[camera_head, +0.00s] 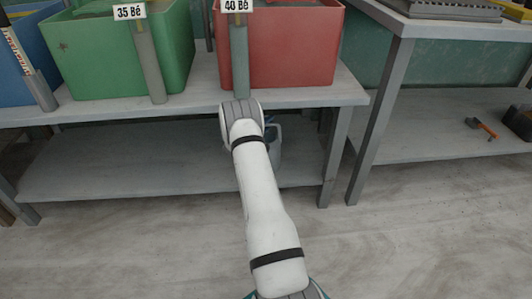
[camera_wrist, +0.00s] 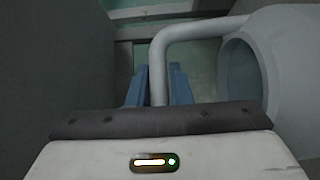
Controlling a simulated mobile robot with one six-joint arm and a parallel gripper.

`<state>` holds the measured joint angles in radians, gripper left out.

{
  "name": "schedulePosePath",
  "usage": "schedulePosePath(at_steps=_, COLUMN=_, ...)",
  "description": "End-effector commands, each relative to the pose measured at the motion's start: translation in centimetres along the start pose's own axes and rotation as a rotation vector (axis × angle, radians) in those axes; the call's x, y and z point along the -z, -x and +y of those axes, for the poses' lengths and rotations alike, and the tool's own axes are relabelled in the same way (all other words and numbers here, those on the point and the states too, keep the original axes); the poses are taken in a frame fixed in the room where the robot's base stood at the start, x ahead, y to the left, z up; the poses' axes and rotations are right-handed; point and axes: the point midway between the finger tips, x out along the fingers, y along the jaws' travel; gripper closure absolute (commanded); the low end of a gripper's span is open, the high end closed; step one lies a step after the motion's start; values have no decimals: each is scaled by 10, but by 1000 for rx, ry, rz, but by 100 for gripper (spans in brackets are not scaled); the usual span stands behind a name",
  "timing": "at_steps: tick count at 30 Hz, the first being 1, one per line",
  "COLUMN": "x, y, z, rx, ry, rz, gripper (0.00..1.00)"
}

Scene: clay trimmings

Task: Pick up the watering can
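The grey watering can (camera_head: 274,143) is on the lower shelf under the red bin, mostly hidden behind my arm in the head view. In the wrist view its round, open-ended body (camera_wrist: 290,60) fills the right side, and its bent tubular handle (camera_wrist: 190,28) arches to the left and down. My gripper (camera_wrist: 159,85) has its two blue fingers on either side of the upright part of the handle, close against it with little or no gap. The fingers look shut on the handle. My gripper is hidden in the head view.
The upper shelf (camera_head: 190,104) with the green bin (camera_head: 110,55) and red bin (camera_head: 300,45) is above my gripper. A shelf leg (camera_head: 336,155) stands right of the can. The lower shelf (camera_head: 110,168) is bare to the left.

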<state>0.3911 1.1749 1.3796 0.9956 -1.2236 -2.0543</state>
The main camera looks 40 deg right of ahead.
Motion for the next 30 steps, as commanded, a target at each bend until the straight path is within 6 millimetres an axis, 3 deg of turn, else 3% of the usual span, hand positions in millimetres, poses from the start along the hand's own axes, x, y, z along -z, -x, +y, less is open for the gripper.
schedulePosePath(at_steps=6, x=0, y=0, z=0, rx=0, ry=0, rz=-1, gripper=100)
schedulePosePath(at_steps=30, x=-2, y=-1, z=-1, rx=1, ry=1, rz=-2, gripper=100)
